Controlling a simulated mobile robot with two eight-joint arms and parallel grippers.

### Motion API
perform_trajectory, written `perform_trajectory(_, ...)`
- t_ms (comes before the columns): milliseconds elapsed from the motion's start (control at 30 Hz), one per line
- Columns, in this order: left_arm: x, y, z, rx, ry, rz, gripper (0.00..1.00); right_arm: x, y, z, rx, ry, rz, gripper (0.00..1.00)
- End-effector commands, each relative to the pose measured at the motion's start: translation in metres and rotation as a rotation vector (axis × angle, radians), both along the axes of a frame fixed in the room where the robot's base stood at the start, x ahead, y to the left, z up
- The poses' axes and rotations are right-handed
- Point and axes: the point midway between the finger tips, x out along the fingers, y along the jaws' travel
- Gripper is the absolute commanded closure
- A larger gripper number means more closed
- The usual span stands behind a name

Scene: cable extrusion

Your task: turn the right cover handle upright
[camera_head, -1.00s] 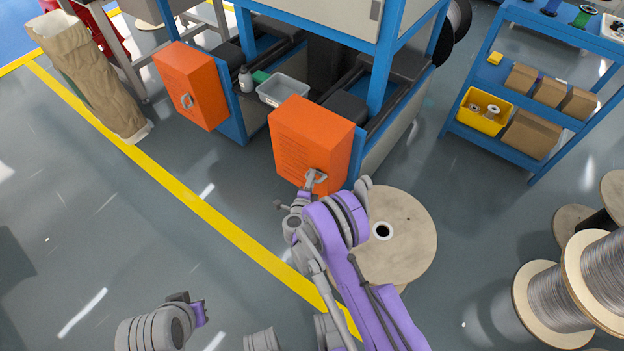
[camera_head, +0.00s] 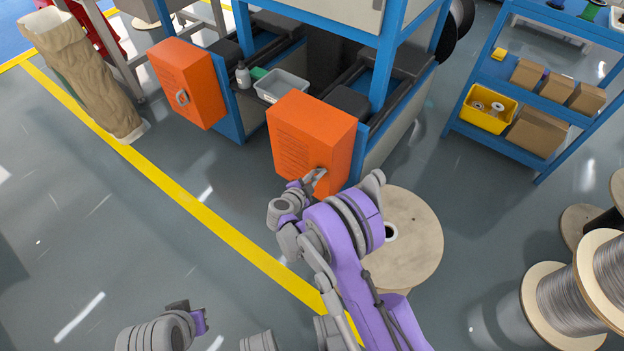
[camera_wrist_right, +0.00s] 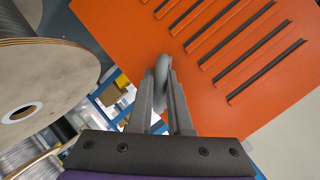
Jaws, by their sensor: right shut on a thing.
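The right cover (camera_head: 310,128) is an orange box with dark slots on its front, at the middle of the head view. Its grey handle (camera_wrist_right: 162,75) shows in the right wrist view between the two fingers, against the orange face. My right gripper (camera_head: 312,183) is at the lower right of the cover's front in the head view. It is shut on the handle, also in the right wrist view (camera_wrist_right: 161,95). In the wrist view the slots run diagonally, so the gripper is rolled relative to them. My fingers hide much of the handle.
A left orange cover (camera_head: 188,80) with its own grey handle (camera_head: 182,97) stands further left. A wooden cable reel (camera_head: 415,235) stands right of my right arm. A blue shelf (camera_head: 545,100) is at the right. Floor left of the arm is clear.

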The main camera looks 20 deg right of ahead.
Motion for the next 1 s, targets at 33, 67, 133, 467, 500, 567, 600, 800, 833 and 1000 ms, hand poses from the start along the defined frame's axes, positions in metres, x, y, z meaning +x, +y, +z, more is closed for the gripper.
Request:
perform_trajectory(33,0.0006,0.0000,-0.0026,0.000,0.000,0.000,1.00,-0.0007,-0.0006,-0.0024,-0.023,0.039,-0.006,1.00)
perform_trajectory(67,0.0006,0.0000,-0.0032,0.000,0.000,0.000,1.00,-0.0007,-0.0005,-0.0024,-0.042,0.061,-0.006,1.00)
perform_trajectory(133,0.0009,0.0000,-0.0044,0.000,0.000,0.000,1.00,-0.0006,-0.0005,-0.0021,-0.083,0.113,-0.005,1.00)
perform_trajectory(467,0.0016,0.0000,-0.0078,0.000,0.000,0.000,1.00,-0.0007,-0.0010,-0.0018,-0.272,0.357,-0.005,1.00)
perform_trajectory(500,0.0016,0.0000,-0.0080,0.000,0.000,0.000,1.00,-0.0005,-0.0009,-0.0020,-0.294,0.384,-0.005,1.00)
perform_trajectory(567,0.0017,0.0000,-0.0083,0.000,0.000,0.000,1.00,-0.0008,-0.0010,-0.0021,-0.324,0.422,-0.006,1.00)
perform_trajectory(600,0.0017,0.0000,-0.0085,0.000,0.000,0.000,1.00,-0.0008,-0.0009,-0.0019,-0.343,0.448,-0.004,1.00)
perform_trajectory(800,0.0018,0.0000,-0.0092,0.000,0.000,0.000,1.00,-0.0008,-0.0013,-0.0017,-0.424,0.549,-0.005,1.00)
perform_trajectory(833,0.0018,0.0000,-0.0093,0.000,0.000,0.000,1.00,-0.0009,-0.0014,-0.0016,-0.434,0.561,-0.006,1.00)
perform_trajectory(1000,0.0019,0.0000,-0.0096,0.000,0.000,0.000,1.00,-0.0010,-0.0020,-0.0012,-0.475,0.614,-0.005,1.00)
